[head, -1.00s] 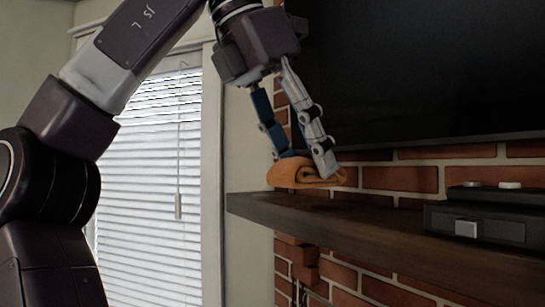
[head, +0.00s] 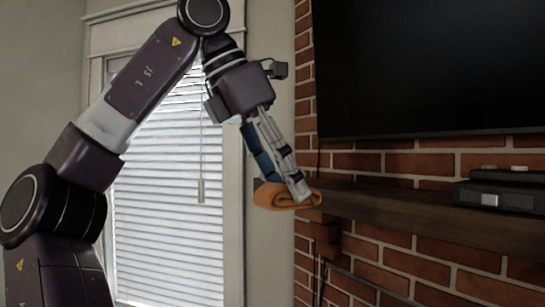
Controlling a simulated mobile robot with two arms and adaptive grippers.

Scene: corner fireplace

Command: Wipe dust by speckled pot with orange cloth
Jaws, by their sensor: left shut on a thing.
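My left gripper (head: 283,190) is shut on the folded orange cloth (head: 285,200). Its fingers point down, and the cloth shows below their tips. I cannot tell whether the cloth touches the shelf. No speckled pot shows in the head view, and no dust can be made out. My right gripper is not in view.
A black box-shaped device (head: 497,198) stands on the shelf at the right. A large dark screen (head: 430,65) hangs above the shelf on the brick wall (head: 440,250). The shelf between cloth and device looks clear. A window with blinds (head: 165,220) is at the left.

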